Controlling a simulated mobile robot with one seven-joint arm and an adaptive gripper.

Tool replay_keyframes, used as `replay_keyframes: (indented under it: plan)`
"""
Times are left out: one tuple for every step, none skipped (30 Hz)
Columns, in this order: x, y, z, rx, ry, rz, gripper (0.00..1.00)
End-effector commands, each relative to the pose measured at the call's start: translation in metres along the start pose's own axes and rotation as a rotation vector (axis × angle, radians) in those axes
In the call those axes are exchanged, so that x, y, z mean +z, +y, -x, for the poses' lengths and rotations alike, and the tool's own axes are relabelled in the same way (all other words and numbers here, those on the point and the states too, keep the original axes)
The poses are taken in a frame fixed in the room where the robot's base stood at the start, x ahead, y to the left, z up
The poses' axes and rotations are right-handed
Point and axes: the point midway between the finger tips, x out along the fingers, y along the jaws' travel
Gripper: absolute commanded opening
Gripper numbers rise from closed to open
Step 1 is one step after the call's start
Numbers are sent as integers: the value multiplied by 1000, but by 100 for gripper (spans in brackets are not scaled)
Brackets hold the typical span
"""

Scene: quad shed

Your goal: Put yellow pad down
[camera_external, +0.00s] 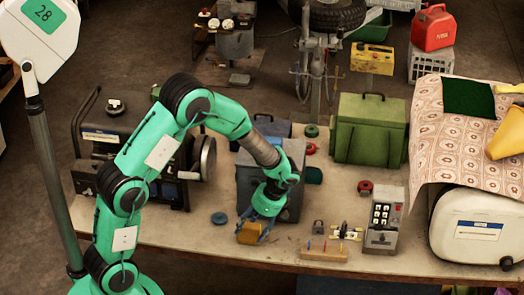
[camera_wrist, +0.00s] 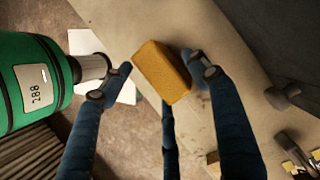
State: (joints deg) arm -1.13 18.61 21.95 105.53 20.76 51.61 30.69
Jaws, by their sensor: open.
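The yellow pad (camera_external: 249,234) is a small mustard-coloured block at the front edge of the workbench, beneath my gripper (camera_external: 254,229). In the wrist view the pad (camera_wrist: 161,73) lies between the spread dark blue fingers of my gripper (camera_wrist: 157,65). The right fingertip is close to the pad's side; I cannot tell if it touches. A gap shows between the left fingertip and the pad. The pad appears to rest on the bench top near its edge, partly covered by the fingers in the external view.
A blue disc (camera_external: 219,218) lies left of the pad. A grey box (camera_external: 290,206) stands behind my gripper. To the right are a wooden block with pegs (camera_external: 323,252), a small padlock (camera_external: 318,227) and a grey keypad box (camera_external: 383,225). The bench's front edge is close.

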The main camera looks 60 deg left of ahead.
Motion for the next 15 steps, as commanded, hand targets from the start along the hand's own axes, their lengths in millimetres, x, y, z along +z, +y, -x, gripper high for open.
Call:
replay_keyframes:
  plan:
    - [0, -1, 11, -2, 2, 0, 61]
    - [0, -1, 16, -2, 2, 0, 61]
    - [0, 0, 22, -1, 2, 1, 61]
    - [0, 0, 27, -1, 2, 1, 61]
    - [0, 0, 33, -1, 2, 1, 61]
    - [0, 0, 39, -1, 2, 1, 61]
    - [0, 0, 44, -1, 1, 1, 61]
    - [0, 0, 50, -1, 2, 1, 61]
    - [0, 0, 56, -2, 2, 0, 61]
    - [0, 0, 60, -2, 1, 1, 61]
    - [0, 0, 64, -1, 1, 1, 61]
    - [0, 0, 70, -2, 2, 1, 61]
    - [0, 0, 73, -2, 2, 1, 61]
    - [0, -1, 76, -1, 2, 1, 61]
    - [0, 0, 80, -1, 1, 1, 61]
